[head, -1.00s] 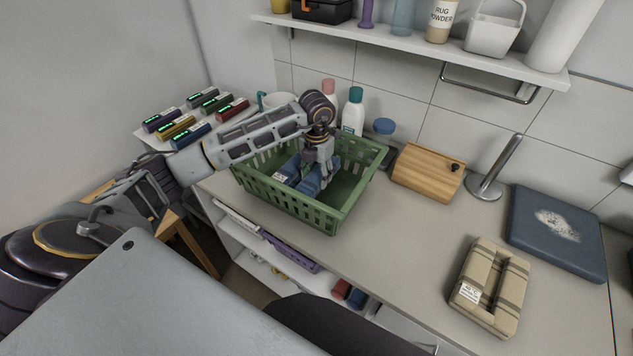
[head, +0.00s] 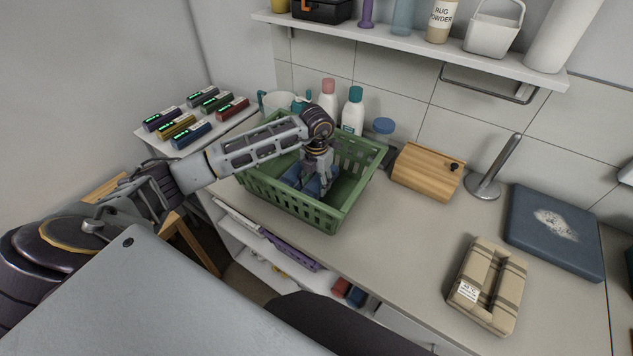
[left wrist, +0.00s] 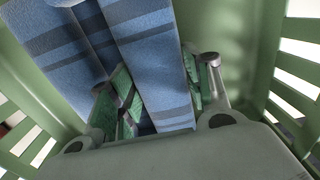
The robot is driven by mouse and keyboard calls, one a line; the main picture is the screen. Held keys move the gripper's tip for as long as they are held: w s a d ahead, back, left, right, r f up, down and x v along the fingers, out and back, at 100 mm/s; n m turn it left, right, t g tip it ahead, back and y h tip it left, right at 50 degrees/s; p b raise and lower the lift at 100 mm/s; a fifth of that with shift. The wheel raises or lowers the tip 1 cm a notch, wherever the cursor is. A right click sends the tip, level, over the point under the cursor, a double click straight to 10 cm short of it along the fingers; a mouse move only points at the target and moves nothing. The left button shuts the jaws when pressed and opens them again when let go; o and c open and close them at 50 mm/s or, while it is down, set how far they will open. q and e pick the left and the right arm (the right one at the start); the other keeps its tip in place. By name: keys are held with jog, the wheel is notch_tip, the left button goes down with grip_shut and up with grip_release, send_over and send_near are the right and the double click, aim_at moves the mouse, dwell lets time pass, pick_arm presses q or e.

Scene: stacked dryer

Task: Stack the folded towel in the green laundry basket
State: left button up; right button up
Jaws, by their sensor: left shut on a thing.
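The green laundry basket (head: 318,216) stands on the counter, left of its middle. A blue folded towel with darker stripes (head: 297,178) is inside it, partly hidden by my arm and the basket wall. My left gripper (head: 321,184) reaches down into the basket and is shut on the towel. In the left wrist view the blue towel (left wrist: 155,75) lies between the green-padded fingers, with the green basket (left wrist: 240,45) walls around it. My right gripper is not in view.
A beige striped folded towel (head: 488,288) lies at the right front. A dark blue folded piece (head: 555,232), wooden box (head: 428,172) and metal stand (head: 491,175) are right of the basket. Bottles (head: 352,110) stand behind it. A shelf (head: 420,45) hangs above. Mid-front counter is clear.

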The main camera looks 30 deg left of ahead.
pick_arm(q)
jog(key=o, duration=0.7)
jog(key=shift+f, duration=0.15)
jog(key=o, duration=0.5)
jog(key=shift+r+b, duration=1.1)
jog(key=shift+r, duration=5.05)
